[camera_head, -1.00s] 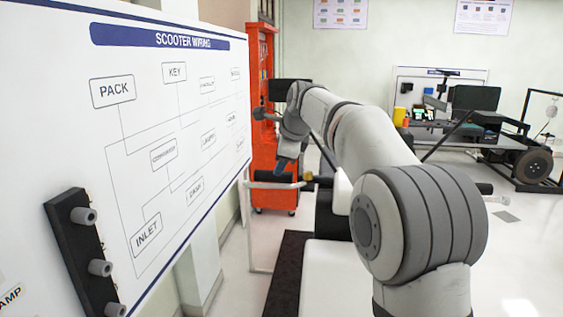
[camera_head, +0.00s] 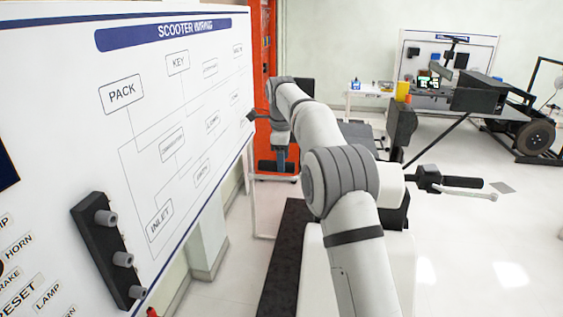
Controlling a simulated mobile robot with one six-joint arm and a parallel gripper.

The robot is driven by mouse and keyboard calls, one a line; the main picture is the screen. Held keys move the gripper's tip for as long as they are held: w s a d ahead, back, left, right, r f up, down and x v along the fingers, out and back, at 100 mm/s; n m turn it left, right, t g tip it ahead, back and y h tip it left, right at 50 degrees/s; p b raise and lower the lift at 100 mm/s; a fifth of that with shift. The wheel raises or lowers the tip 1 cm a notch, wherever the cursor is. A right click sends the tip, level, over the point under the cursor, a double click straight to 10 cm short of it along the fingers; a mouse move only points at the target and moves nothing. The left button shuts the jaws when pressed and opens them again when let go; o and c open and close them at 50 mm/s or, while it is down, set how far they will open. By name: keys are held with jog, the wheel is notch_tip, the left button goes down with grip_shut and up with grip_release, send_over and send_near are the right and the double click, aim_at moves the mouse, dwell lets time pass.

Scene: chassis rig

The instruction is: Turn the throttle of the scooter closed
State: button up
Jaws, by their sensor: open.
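The scooter's white body (camera_head: 313,268) is at the lower middle, partly behind my arm. One handlebar grip (camera_head: 463,182), black with a pale lever, sticks out to the right. On the left, another dark grip (camera_head: 265,165) with a pale lever shows by my gripper; I take it for the throttle. My gripper (camera_head: 280,160) points down at this left grip and is open. I cannot tell whether it touches or surrounds the grip. The middle of the handlebar is hidden by my arm, and the throttle's turn angle is too small to read.
A white scooter wiring board (camera_head: 190,100) stands close along the left. A red cabinet (camera_head: 264,60) is behind the gripper. A workbench (camera_head: 372,92) and a wheeled frame (camera_head: 530,137) are at the back right. The floor at right is mostly clear.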

jog(key=shift+w+f, duration=0.15)
jog(key=shift+f, duration=0.8)
jog(key=shift+c, duration=0.3)
jog(key=shift+r, duration=0.1)
jog(key=c, duration=0.9)
